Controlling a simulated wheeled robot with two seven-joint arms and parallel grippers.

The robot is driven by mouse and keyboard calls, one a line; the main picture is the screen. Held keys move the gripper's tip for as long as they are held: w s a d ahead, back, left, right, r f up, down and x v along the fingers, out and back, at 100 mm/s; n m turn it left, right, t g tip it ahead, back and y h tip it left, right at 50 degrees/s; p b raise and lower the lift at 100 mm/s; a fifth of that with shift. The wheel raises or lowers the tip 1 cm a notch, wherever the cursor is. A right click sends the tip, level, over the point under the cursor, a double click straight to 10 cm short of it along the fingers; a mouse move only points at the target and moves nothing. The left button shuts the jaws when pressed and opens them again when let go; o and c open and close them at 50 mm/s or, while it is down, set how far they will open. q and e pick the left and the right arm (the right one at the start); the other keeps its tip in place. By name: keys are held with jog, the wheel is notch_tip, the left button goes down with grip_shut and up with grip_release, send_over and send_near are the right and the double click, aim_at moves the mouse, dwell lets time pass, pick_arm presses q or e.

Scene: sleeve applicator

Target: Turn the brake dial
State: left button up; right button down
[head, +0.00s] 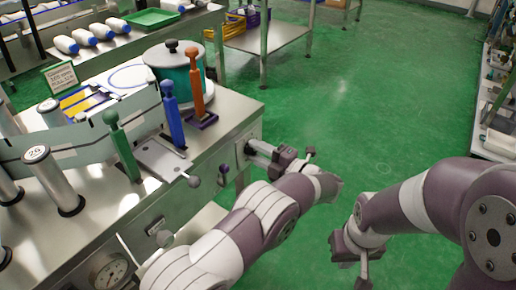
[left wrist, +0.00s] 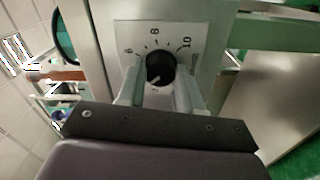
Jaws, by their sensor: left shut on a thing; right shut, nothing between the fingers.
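The brake dial (left wrist: 160,67) is a round black knob on a pale plate (left wrist: 122,36) marked 6, 8 and 10, seen in the left wrist view. My left gripper (left wrist: 158,82) has one finger on each side of the dial and is shut on it. A small white mark shows on the knob's lower part, too blurred to read as a setting. My right gripper (head: 363,268) is shut and empty, over the floor.
The steel machine (head: 228,125) carries green, blue and orange levers (head: 195,80), a lidded teal pot (head: 172,62) and a pressure gauge (head: 108,275). A ball-ended lever (head: 194,181) sticks out near my left arm. The green floor (head: 370,110) to the right is clear.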

pick_arm(q)
jog(key=shift+m+p, duration=1.55)
jog(key=shift+m, duration=3.35)
jog(key=o, duration=1)
jog(key=shift+o, duration=0.2)
